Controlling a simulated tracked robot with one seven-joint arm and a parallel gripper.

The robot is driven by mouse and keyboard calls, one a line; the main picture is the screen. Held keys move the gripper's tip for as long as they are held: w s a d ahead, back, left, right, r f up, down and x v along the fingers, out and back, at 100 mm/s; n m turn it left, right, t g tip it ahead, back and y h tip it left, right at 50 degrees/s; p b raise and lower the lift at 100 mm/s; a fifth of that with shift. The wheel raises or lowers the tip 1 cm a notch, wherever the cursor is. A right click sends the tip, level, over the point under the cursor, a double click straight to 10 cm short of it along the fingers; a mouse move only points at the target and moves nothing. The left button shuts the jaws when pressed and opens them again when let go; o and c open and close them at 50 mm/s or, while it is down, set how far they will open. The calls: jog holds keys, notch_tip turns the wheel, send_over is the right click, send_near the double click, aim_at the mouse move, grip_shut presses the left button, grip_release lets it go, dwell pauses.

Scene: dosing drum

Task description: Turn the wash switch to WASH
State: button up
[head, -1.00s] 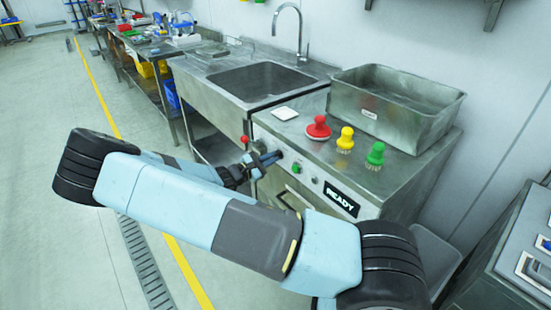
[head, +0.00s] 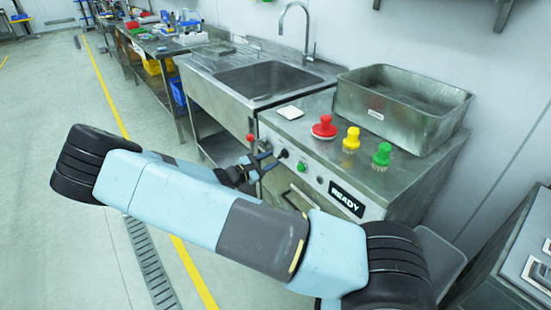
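The steel machine's front panel (head: 325,185) carries a black knob (head: 283,153), which looks like the wash switch. Its label and pointer are too small to read. My gripper (head: 268,163) is in front of the panel, just left of the knob. Its two fingers are spread apart with nothing visible between them, and they look clear of the knob.
A green button (head: 302,166) is right of the knob, and a red-tipped part (head: 250,138) is to its left. Red (head: 324,127), yellow (head: 351,140) and green (head: 381,155) brushes and a steel bin (head: 400,105) stand on top. A sink (head: 265,80) adjoins. Floor at left is clear.

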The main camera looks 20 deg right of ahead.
jog(key=v, duration=1.1)
